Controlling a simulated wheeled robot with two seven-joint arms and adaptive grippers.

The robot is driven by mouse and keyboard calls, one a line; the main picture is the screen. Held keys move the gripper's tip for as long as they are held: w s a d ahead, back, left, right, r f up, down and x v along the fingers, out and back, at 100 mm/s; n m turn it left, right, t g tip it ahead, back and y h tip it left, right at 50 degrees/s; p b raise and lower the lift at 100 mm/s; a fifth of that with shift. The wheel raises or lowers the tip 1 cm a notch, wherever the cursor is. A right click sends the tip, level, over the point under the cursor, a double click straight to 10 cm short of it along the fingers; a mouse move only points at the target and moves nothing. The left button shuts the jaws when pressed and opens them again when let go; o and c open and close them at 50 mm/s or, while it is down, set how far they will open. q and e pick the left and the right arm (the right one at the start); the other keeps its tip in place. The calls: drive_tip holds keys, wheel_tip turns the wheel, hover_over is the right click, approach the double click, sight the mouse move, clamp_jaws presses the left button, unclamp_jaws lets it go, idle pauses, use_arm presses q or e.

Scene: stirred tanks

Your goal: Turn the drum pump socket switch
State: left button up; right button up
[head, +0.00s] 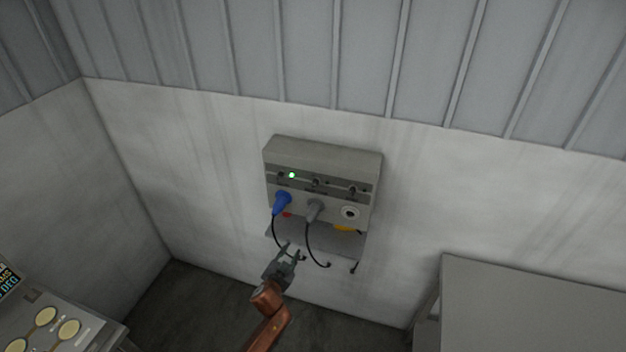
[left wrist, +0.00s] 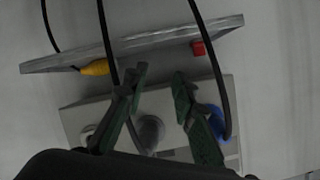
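A grey socket box (head: 322,153) hangs on the white wall. Its front has a row of three small switches: left (head: 281,176), middle (head: 316,183) and right (head: 352,190). A green lamp (head: 292,175) glows beside the left switch. The labels are too small to read, so I cannot tell which switch is the drum pump's. A blue plug (head: 282,202) and a grey plug (head: 315,210) are in sockets; the right socket (head: 349,212) is empty. My left gripper (head: 289,249) is open and empty, below the box. In the left wrist view its fingers (left wrist: 160,78) are apart, with the switches hidden.
A grey shelf (left wrist: 130,45) under the box carries a red piece (left wrist: 198,47) and a yellow piece (left wrist: 95,67). Black cables (head: 309,244) hang from the plugs near my gripper. A grey cabinet (head: 530,300) stands at right, a control panel (head: 55,320) at lower left.

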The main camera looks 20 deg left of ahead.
sight(314, 186)
use_arm(q)
drive_tip(key=w+d+r+t+p, duration=0.1)
drive_tip(key=w+d+r+t, duration=0.1)
drive_tip(key=r, duration=1)
drive_tip(key=w+d+r+t+p, duration=0.1)
drive_tip(key=d+r+t, duration=0.1)
drive_tip(key=r, duration=0.9)
drive_tip(key=shift+m+h, duration=0.5)
drive_tip(key=shift+m, duration=0.1)
drive_tip(key=w, duration=0.5)
drive_tip(key=w+d+r, duration=0.1)
drive_tip(key=w, duration=0.2)
drive_tip(key=shift+w+d, duration=0.1)
drive_tip(key=shift+w+f, duration=0.1)
drive_tip(key=shift+w, duration=0.55)
use_arm(e)
drive_tip(key=r, duration=0.1)
drive_tip(key=w+r, duration=0.1)
drive_tip(key=r, duration=0.1)
drive_tip(key=shift+w+a, duration=0.1)
drive_tip(key=shift+a, duration=0.05)
use_arm(q)
drive_tip(key=shift+c, duration=0.4)
clamp_jaws()
use_arm(e)
drive_tip(key=shift+d+r, duration=0.1)
drive_tip(key=shift+d, duration=0.2)
